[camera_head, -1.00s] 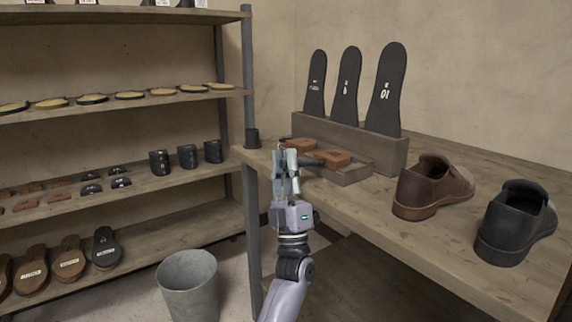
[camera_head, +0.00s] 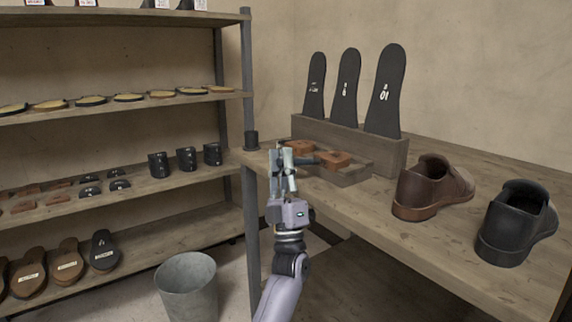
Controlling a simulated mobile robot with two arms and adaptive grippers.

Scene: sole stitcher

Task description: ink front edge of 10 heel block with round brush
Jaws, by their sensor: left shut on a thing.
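My left gripper (camera_head: 284,172) is at the left end of the workbench, in front of a low wooden tray. It is shut on a dark, thin-handled thing that looks like the round brush (camera_head: 304,160), which points right toward the blocks. A reddish-brown heel block (camera_head: 335,159) sits on the tray (camera_head: 352,177), close to the brush's end; I cannot tell whether they touch. A second brown block (camera_head: 301,147) lies behind the gripper and is partly hidden. The number on each block is too small to read. My right gripper is not in view.
A rack (camera_head: 407,152) with three upright black soles stands behind the tray. A brown shoe (camera_head: 432,188) and a black shoe (camera_head: 516,222) stand on the bench at right. A small dark cup (camera_head: 251,140) is behind the gripper. Shelves are at left, a bucket (camera_head: 187,285) below.

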